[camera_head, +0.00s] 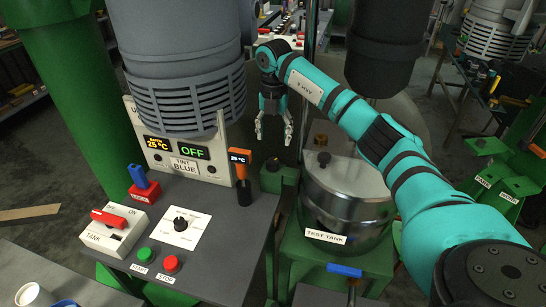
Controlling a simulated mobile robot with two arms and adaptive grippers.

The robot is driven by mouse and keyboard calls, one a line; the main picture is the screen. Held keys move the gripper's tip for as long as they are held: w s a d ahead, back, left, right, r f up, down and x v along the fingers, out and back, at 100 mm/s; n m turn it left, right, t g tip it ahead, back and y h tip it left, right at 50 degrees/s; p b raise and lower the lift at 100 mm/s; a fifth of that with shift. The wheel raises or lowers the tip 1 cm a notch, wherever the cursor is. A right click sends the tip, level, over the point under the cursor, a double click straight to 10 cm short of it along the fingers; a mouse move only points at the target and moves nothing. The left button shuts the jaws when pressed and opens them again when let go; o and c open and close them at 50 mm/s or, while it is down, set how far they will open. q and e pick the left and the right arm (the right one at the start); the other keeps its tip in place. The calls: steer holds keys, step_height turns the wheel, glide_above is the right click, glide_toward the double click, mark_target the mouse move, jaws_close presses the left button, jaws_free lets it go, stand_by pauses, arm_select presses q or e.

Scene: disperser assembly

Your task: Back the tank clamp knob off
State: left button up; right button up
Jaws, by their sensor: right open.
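The silver tank (350,195) labelled TEST TANK stands on a green base right of centre. A blue bar handle (344,271) is at the base's front; I cannot tell which one is the tank clamp knob. My left gripper is not in view.
My right arm crosses above the tank.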

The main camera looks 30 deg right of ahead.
mark_target(273, 161)
step_height(273, 161, down, 7)
steer(key=shift+w+f+p, duration=0.1)
steer(key=shift+p, duration=0.7)
steer(key=shift+w+f, duration=0.15)
steer(key=shift+f, duration=1.35)
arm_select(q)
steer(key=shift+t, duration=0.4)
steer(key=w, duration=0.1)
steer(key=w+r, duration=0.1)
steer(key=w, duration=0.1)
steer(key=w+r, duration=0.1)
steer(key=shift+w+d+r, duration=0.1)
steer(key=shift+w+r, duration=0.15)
arm_select(e)
steer(key=c, duration=1.2)
